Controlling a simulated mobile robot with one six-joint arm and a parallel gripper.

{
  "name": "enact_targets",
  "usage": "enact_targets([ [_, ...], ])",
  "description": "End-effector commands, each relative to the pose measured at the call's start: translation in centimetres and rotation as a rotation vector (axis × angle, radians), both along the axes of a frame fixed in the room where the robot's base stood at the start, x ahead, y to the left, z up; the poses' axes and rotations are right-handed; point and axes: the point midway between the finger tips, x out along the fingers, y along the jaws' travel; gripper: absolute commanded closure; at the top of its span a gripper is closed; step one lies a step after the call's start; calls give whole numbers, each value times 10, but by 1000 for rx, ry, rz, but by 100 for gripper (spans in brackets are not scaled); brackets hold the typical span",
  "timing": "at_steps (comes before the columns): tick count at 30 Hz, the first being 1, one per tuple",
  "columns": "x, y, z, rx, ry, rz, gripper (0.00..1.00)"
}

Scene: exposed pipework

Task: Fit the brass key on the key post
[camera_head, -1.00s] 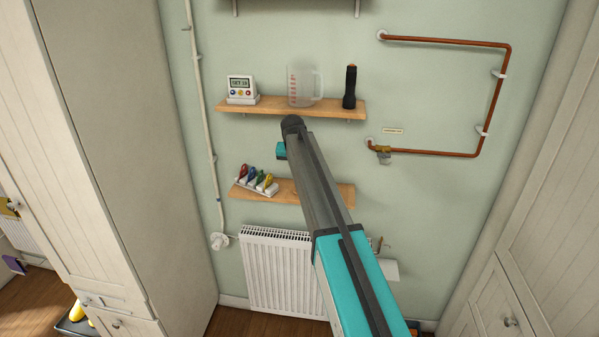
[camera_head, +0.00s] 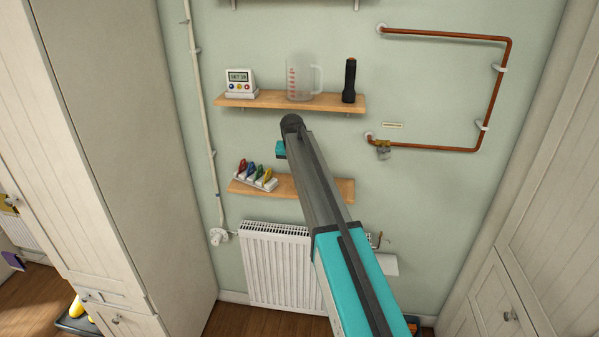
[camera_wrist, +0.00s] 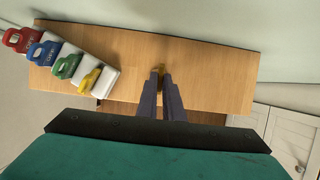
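A small brass-coloured piece, apparently the brass key (camera_wrist: 160,69), shows between the fingertips of my gripper (camera_wrist: 160,78) in the wrist view. The fingers are close together on it, and most of it is hidden by them. The lower wooden shelf (camera_wrist: 215,75) lies behind the fingertips. In the head view my arm hides the gripper's tips and the key.
A white rack (camera_head: 257,181) with red, blue, green and yellow keys stands at the lower shelf's left end. The upper shelf (camera_head: 285,101) carries a timer (camera_head: 240,83), a jug (camera_head: 304,80) and a torch (camera_head: 349,81). A radiator (camera_head: 280,265) is below. Cabinets flank both sides.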

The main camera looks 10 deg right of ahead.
Motion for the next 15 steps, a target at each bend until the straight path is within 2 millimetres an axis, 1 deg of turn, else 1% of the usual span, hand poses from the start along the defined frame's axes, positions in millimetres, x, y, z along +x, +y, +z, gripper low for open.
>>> enact_targets([
  [1, -2, 1, -2, 1, 5, 1, 85],
  [3, -1, 1, -1, 1, 4, 1, 73],
  [4, -1, 1, -1, 1, 4, 1, 72],
  [15, -1, 1, 1, 0, 1, 1, 72],
])
